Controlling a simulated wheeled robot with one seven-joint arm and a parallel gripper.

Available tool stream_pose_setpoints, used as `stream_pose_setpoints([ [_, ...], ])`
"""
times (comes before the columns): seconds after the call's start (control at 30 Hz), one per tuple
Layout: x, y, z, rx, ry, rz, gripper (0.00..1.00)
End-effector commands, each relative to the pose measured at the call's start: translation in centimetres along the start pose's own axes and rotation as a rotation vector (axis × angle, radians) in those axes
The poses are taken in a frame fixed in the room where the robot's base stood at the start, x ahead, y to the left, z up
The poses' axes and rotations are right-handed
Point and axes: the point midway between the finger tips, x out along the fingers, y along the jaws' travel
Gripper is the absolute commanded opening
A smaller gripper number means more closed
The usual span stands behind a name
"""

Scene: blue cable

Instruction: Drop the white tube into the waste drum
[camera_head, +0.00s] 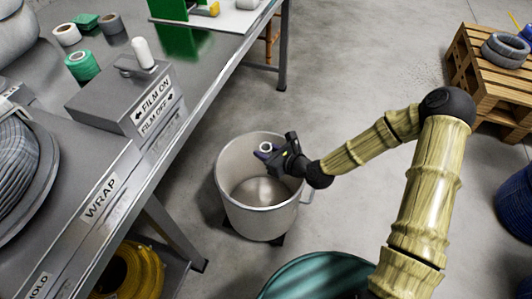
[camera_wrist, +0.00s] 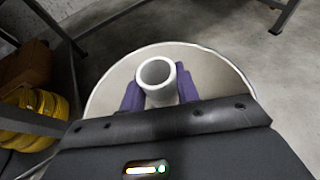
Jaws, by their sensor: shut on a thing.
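The white tube (camera_head: 266,146) is held in my gripper (camera_head: 268,152) over the open mouth of the waste drum (camera_head: 262,223), near its upper middle. In the wrist view, the tube (camera_wrist: 157,78) stands between the two purple fingers of my gripper (camera_wrist: 158,90), with its round open end toward the camera. The fingers are shut on it. The pale rim of the drum (camera_wrist: 105,85) curves around behind the tube and fingers. The drum is a grey-white bucket on the floor, and the part of its inside that shows looks empty. The tube's lower end is hidden.
A metal workbench (camera_head: 215,85) with a grey switch box (camera_head: 125,100) stands left of the drum. A green-lined container (camera_head: 318,275) stands in front. A pallet stack (camera_head: 490,75) with grey coils is at the far right. Floor behind the drum is clear.

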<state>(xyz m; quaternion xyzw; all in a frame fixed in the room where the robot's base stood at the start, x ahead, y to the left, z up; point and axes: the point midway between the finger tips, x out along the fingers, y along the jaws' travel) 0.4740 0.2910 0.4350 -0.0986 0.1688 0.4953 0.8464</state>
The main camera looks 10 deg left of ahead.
Motion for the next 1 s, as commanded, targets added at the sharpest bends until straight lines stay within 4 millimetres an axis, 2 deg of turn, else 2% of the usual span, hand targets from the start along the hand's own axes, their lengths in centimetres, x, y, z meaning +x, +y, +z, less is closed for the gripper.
stream_pose_setpoints([
  [0.27, 0.3, 0.0, -0.7, -0.001, 0.0, -0.001, 0.1],
  [0.8, 2.1, 0.0, -5.1, -0.002, 0.0, -0.001, 0.1],
  [1.0, 2.3, -0.1, -5.7, 0.001, 0.0, -0.002, 0.1],
])
